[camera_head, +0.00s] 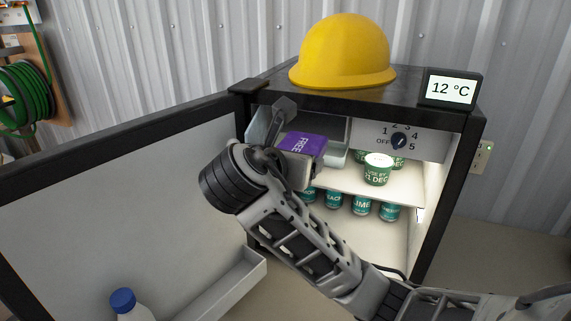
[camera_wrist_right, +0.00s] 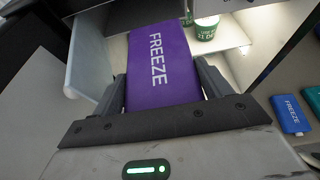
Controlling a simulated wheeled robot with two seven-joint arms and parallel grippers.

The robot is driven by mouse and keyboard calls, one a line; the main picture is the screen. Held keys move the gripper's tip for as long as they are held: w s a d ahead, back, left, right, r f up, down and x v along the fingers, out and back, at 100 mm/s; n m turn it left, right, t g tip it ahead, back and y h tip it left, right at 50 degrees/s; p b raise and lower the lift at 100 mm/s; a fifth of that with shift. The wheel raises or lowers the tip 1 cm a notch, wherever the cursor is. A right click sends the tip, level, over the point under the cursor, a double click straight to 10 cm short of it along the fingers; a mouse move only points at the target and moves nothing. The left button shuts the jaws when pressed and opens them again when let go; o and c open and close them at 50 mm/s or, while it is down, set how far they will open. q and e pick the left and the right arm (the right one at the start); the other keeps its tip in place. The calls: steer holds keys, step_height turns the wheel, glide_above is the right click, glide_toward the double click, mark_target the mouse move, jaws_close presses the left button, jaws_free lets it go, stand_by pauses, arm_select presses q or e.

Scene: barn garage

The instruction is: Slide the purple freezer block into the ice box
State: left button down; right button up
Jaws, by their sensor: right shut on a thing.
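The purple freezer block (camera_head: 304,144) is lettered FREEZE in white. My right gripper (camera_wrist_right: 165,85) is shut on it, with one finger along each side in the right wrist view. The block (camera_wrist_right: 158,58) points forward toward the mouth of the ice box (camera_head: 338,131), the small compartment at the fridge's upper left. A pale flap or side wall of the ice box (camera_wrist_right: 88,60) stands left of the block. My wrist hides part of the opening in the head view, so I cannot tell how far in the block is. My left gripper is out of view.
The fridge door (camera_head: 120,180) stands wide open at left, with a blue-capped bottle (camera_head: 123,302) in it. A green-white tub (camera_head: 377,170) and several cans (camera_head: 361,207) stand on the shelves. A yellow helmet (camera_head: 343,52) and a 12 °C display (camera_head: 451,90) sit on top.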

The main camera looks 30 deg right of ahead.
steer(key=shift+w+d+f, duration=0.15)
steer(key=shift+w+d, duration=1.85)
steer(key=shift+d, duration=0.35)
steer(key=shift+w+d+f, duration=0.15)
steer(key=shift+w+d, duration=1.9)
steer(key=shift+d, duration=0.35)
steer(key=shift+w+d+f, duration=0.15)
steer(key=shift+w+d, duration=1.85)
steer(key=shift+d, duration=0.35)
steer(key=o, duration=1.3)
steer(key=shift+o, duration=0.5)
steer(key=shift+w, duration=0.1)
steer(key=shift+f, duration=0.2)
